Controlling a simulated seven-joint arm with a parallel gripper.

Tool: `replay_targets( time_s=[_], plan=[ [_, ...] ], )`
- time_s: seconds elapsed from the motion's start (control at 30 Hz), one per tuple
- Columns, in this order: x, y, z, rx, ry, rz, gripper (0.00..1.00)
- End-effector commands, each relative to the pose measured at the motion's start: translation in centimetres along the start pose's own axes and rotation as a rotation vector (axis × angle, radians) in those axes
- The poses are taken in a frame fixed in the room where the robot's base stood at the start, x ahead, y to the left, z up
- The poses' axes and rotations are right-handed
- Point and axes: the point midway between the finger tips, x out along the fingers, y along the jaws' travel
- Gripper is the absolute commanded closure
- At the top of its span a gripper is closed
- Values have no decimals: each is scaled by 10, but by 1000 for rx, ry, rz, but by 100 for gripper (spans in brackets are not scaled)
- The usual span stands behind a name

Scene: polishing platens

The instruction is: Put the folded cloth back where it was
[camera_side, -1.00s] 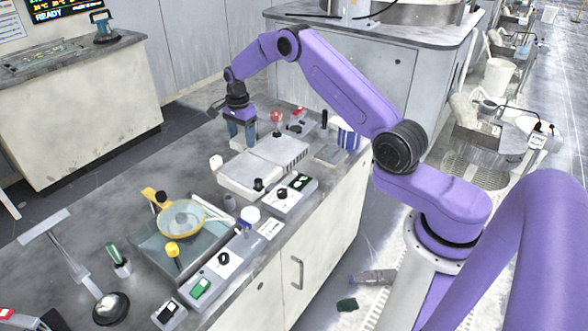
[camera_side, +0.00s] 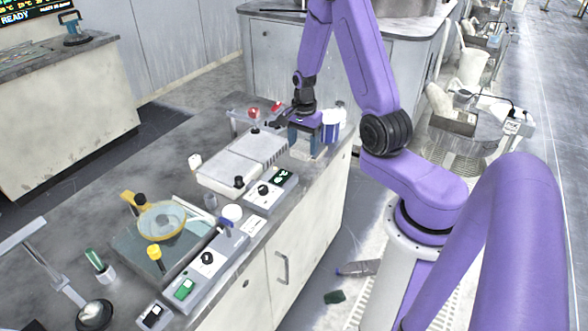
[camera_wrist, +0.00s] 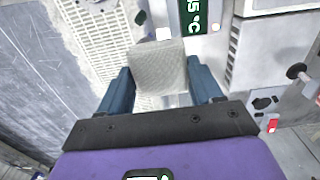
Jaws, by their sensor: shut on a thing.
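The folded cloth (camera_wrist: 160,66) is a pale grey-beige, woven-looking pad. In the wrist view it sits between the two blue fingers of my gripper (camera_wrist: 160,78), which is shut on it. In the side view my gripper (camera_side: 306,142) points down near the right end of the counter, beside the blue-and-white striped tub (camera_side: 331,127). The cloth is mostly hidden there behind the fingers. I cannot tell whether it touches the surface below.
A white double-plate unit (camera_side: 228,172) lies left of my gripper. Red-knobbed items (camera_side: 254,115) stand behind.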

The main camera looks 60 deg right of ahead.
Motion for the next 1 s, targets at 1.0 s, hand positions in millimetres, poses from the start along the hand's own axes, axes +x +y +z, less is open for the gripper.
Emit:
replay_targets(
  time_s=[1.0],
  plan=[
    [52,-35,-44,0,-2,3,71]
  ],
)
